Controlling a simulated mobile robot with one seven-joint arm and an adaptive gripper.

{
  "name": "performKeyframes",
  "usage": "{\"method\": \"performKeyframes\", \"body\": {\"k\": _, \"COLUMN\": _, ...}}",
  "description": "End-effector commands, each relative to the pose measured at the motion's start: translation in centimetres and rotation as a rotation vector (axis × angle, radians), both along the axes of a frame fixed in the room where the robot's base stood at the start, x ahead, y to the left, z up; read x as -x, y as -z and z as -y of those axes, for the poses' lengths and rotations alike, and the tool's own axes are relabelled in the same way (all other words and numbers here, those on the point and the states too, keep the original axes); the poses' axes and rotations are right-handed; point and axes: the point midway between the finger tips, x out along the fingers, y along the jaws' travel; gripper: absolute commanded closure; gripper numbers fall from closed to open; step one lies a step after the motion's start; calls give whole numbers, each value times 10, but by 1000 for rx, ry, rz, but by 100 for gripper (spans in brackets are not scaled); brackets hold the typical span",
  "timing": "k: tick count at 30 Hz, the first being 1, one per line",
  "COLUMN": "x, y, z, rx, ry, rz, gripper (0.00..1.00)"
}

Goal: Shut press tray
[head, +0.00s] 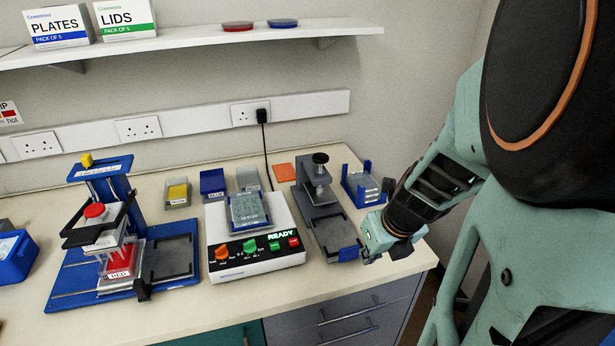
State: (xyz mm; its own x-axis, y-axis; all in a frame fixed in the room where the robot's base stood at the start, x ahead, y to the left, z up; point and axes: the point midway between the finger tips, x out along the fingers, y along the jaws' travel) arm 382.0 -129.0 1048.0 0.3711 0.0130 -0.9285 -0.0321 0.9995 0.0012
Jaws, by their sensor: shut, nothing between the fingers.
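The grey press (312,180) with a black knob on top stands on the bench right of the white console. Its dark flat tray (337,232) reaches out in front of the press column, toward the bench's front edge. A blue tab (348,254) is at the tray's front end. No plate shows on the tray. My gripper (368,256) is shut and empty, low at the right of the tray's front end, close to the blue tab. I cannot tell whether it touches the tab.
A white console (252,263) reading READY holds a clear plate left of the press. A blue rack (361,190) with clear pieces stands behind my gripper. A blue pipetting stand (70,285) is at left. The bench's front edge is close to the tray.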

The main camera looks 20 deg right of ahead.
Motion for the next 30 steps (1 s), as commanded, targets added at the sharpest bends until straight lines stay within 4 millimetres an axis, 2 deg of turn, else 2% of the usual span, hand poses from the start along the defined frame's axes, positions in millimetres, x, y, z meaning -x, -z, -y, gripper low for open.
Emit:
{"method": "performKeyframes", "body": {"k": 1, "x": -2, "y": 12, "z": 0, "rx": 0, "ry": -1, "rz": 0, "gripper": 100}}
{"method": "performKeyframes", "body": {"k": 21, "x": -29, "y": 77, "z": -1, "rx": 1, "ry": -3, "rz": 0, "gripper": 100}}
{"method": "performKeyframes", "body": {"k": 24, "x": -46, "y": 73, "z": -2, "rx": 2, "ry": -6, "rz": 0, "gripper": 100}}
{"method": "performKeyframes", "body": {"k": 30, "x": -65, "y": 71, "z": -2, "rx": 1, "ry": -3, "rz": 0, "gripper": 100}}
